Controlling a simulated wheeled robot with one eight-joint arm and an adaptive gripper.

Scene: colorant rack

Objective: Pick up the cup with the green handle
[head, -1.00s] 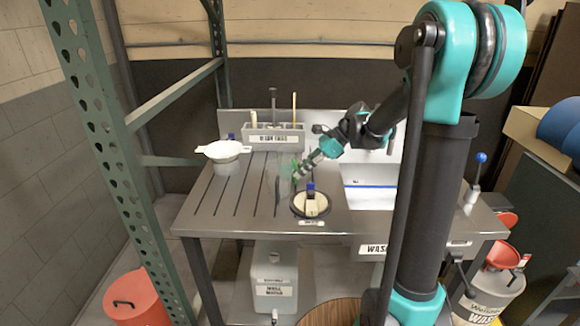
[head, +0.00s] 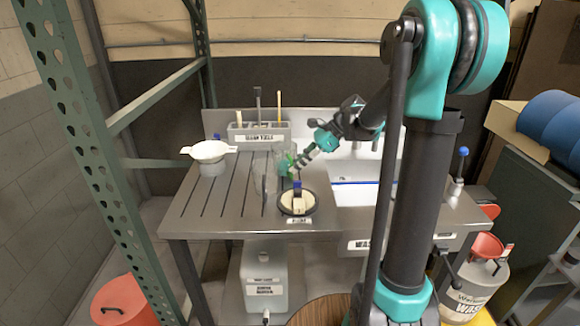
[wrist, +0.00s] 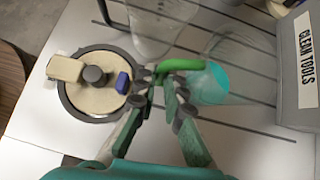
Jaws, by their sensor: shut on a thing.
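The cup with the green handle (wrist: 182,65) is clear, with a teal patch low in its body (wrist: 209,86) in the wrist view. My gripper (wrist: 160,72) is shut on the green handle, with the cup just beyond the fingertips. In the head view my gripper (head: 293,166) is over the slatted part of the steel table (head: 195,225), and the clear cup (head: 284,157) is partly hidden behind it. I cannot tell whether the cup touches the table.
Another clear vessel (wrist: 153,28) stands close to the handle. A round lidded pot (head: 296,203) with a blue part is in front of my gripper. A clean tools holder (head: 258,133) stands behind, a white bowl (head: 208,152) at left and a sink (head: 362,190) at right.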

